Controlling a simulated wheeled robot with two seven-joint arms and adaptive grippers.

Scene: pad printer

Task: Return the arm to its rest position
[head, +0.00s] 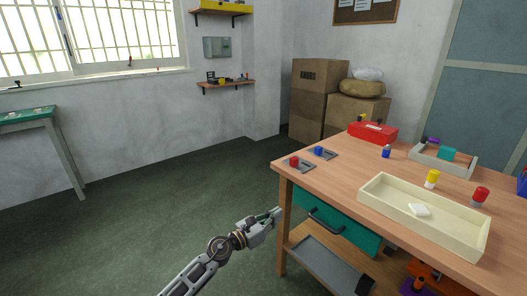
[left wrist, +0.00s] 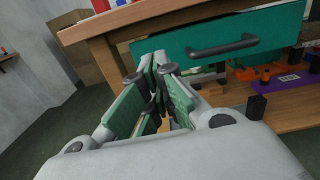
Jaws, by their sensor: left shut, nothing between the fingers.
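My left gripper (head: 274,215) is shut and empty in the head view, low beside the near left leg of the wooden table. In the left wrist view its green-padded fingers (left wrist: 157,62) meet at the tips in front of the table's teal drawer (left wrist: 222,42). The drawer also shows in the head view (head: 335,224), to the right of the gripper, with a dark handle on its front. The gripper appears apart from the drawer handle. My right gripper is not in view.
The wooden table (head: 345,178) carries a cream tray (head: 455,237) with a white piece, a red box (head: 372,132) and small coloured items. A grey shelf tray (head: 325,268) sits below. Open floor (head: 150,200) lies to the left; cardboard boxes (head: 316,100) stand behind.

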